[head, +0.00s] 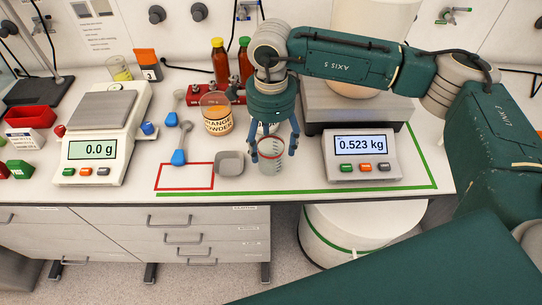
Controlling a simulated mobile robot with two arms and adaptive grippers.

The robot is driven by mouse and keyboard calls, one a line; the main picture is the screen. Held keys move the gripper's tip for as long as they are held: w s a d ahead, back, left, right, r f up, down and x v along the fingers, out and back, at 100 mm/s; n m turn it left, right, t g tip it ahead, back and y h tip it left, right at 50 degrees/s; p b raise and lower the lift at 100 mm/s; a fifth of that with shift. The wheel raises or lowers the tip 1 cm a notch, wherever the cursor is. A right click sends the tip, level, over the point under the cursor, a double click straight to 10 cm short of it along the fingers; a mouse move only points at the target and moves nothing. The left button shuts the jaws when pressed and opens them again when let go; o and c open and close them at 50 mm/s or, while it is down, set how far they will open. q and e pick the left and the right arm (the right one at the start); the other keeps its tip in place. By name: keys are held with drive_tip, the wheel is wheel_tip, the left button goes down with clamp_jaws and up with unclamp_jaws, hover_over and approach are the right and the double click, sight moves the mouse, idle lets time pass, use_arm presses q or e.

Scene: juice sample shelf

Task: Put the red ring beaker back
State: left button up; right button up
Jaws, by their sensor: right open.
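The red ring beaker (271,163), a small clear beaker with a red band at its rim, is upright near the bench's front edge, to the right of a grey square dish. My right gripper (272,150) points down over it, with its open fingers on either side of the rim. I cannot tell whether the fingers touch the glass. A red outlined rectangle (185,189) is marked on the bench to the left of the dish; its inside is mostly bare, with a blue scoop (179,157) reaching its back edge. My left gripper is out of view.
The grey dish (229,168) stands between rectangle and beaker. A scale reading 0.523 kg (361,144) is at right, a balance reading 0.0 g (92,149) at left.

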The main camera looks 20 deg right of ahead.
wheel_tip(320, 180, up, 6)
drive_tip(key=shift+r+b, duration=0.25)
drive_tip(key=shift+b, duration=0.55)
